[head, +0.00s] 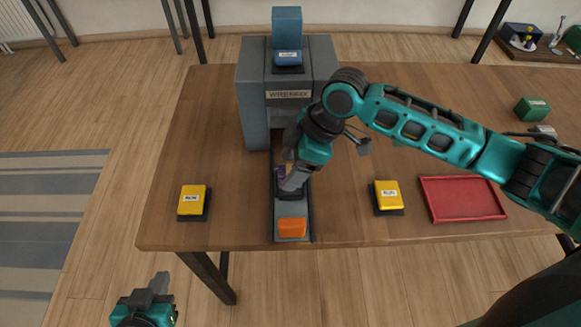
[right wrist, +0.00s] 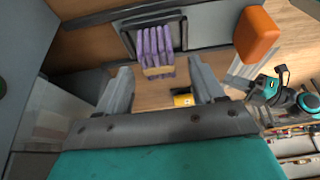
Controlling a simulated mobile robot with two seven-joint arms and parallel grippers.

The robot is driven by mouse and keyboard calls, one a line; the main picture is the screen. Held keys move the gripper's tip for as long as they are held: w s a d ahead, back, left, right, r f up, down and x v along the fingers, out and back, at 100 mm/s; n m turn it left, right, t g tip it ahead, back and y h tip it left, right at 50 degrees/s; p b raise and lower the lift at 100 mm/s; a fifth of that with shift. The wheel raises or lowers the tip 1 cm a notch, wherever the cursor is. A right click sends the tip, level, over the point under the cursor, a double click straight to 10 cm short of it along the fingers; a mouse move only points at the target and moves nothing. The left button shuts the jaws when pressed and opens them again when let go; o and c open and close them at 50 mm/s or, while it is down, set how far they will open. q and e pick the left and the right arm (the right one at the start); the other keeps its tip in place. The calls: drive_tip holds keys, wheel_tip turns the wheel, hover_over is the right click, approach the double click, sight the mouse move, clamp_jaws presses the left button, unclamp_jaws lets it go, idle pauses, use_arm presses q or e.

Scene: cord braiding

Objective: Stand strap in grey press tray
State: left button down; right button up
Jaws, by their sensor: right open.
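The purple strap (right wrist: 158,45), several strands with a tan band near one end, shows between the fingers in the right wrist view. It is at the grey press tray (right wrist: 126,38), its strands inside the rim and its banded end reaching past it. In the head view my right arm mostly hides the strap (head: 281,177). My right gripper (right wrist: 163,88) is open; its fingers are on either side of the banded end, with gaps visible. My left gripper (head: 157,285) is low at the left, off the table, with its jaw gap unclear.
The grey press (head: 254,98) stands behind the tray, with a blue block on top. An orange handle (head: 292,227) is at the slide's front. Yellow buttons (head: 192,200) (head: 387,195) flank the slide. A red tray (head: 462,199) lies right.

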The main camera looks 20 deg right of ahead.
drive_tip(key=p+v, duration=0.1)
drive_tip(key=v, duration=1)
